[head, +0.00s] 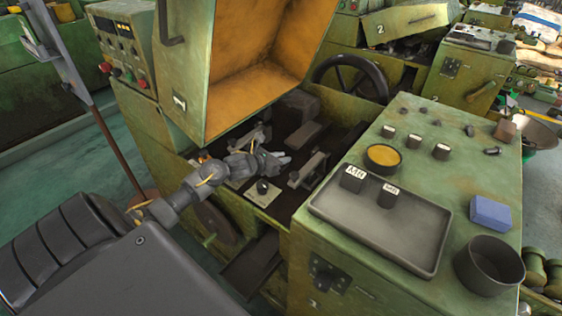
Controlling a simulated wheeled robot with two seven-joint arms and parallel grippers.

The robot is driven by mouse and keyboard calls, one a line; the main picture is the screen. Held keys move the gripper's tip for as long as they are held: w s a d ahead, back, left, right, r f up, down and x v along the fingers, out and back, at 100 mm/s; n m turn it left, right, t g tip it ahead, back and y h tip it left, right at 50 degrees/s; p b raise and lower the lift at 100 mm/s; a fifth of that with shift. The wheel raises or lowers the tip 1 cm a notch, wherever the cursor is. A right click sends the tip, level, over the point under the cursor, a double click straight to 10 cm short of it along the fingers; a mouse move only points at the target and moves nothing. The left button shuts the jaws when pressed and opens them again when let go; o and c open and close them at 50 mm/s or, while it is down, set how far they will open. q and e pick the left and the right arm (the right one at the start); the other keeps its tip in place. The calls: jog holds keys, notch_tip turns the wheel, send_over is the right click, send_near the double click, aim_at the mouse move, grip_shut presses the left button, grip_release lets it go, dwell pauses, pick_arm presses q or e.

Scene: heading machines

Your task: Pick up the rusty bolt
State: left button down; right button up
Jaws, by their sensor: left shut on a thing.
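My left arm reaches in from the lower left into the open green heading machine (150,125). My left gripper (277,161) is over the dark machine bed, below the raised cover. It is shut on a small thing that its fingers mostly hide. I cannot make out the rusty bolt for certain, nor tell whether it is the thing held. My right gripper is not in view.
The raised cover (275,85) stands above and behind my gripper. A black handwheel (352,78) is at the back. The green cabinet top at right holds a grey tray (375,238), a dark pot (489,265), a blue block (490,212) and several small metal pieces.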

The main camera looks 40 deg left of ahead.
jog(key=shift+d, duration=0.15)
pick_arm(q)
jog(key=shift+r, duration=0.15)
jog(key=shift+r, duration=0.25)
notch_tip(320, 180, up, 2)
jog(key=shift+r+b, duration=0.2)
jog(key=shift+b, duration=0.45)
jog(key=s+d+r+b, duration=0.1)
jog(key=s+r, duration=0.8)
jog(key=s, duration=0.5)
jog(key=shift+d+r, duration=0.2)
jog(key=shift+r, duration=0.2)
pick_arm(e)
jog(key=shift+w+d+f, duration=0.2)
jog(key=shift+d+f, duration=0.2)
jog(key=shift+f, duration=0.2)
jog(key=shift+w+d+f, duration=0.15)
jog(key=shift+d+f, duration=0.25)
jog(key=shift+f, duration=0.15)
